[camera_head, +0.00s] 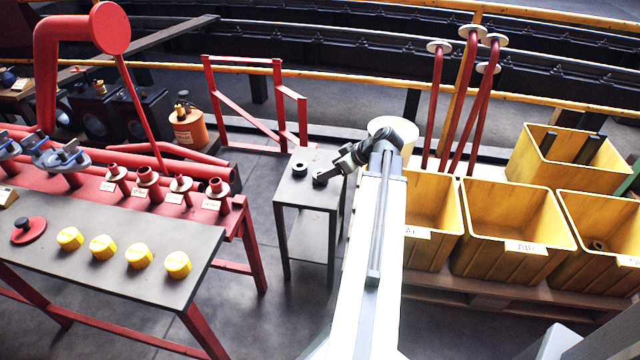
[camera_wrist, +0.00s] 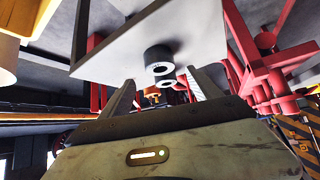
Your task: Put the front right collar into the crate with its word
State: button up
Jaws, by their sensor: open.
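A dark ring-shaped collar (camera_head: 299,169) stands on the small grey side table (camera_head: 306,190). My gripper (camera_head: 322,178) is just right of it, low over the table's front right part; a dark shape there may be gripper or a second collar. The wrist view shows a dark collar (camera_wrist: 158,59) on the table top, beyond my open fingers (camera_wrist: 162,90), with a smaller pale ring (camera_wrist: 168,82) beside it. Nothing is visibly held. Three labelled yellow crates stand at the right: the left crate (camera_head: 447,205), the middle crate (camera_head: 485,215) reading "AIR", and the right crate (camera_head: 572,225).
A collar-like ring (camera_head: 597,244) lies in the right crate. Another yellow crate (camera_head: 530,145) stands behind. A white bucket (camera_head: 385,124) and upright red pipes (camera_head: 433,105) stand behind my arm.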

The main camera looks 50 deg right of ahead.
jog(key=shift+w+a+f, duration=0.1)
jog(key=shift+w+f, duration=0.3)
jog(key=shift+f, duration=0.1)
jog(key=b+x, duration=0.4)
jog(key=x, duration=0.1)
jog(key=shift+s+f, duration=0.15)
jog(key=shift+f, duration=0.05)
jog(key=shift+r, duration=0.15)
grip_shut()
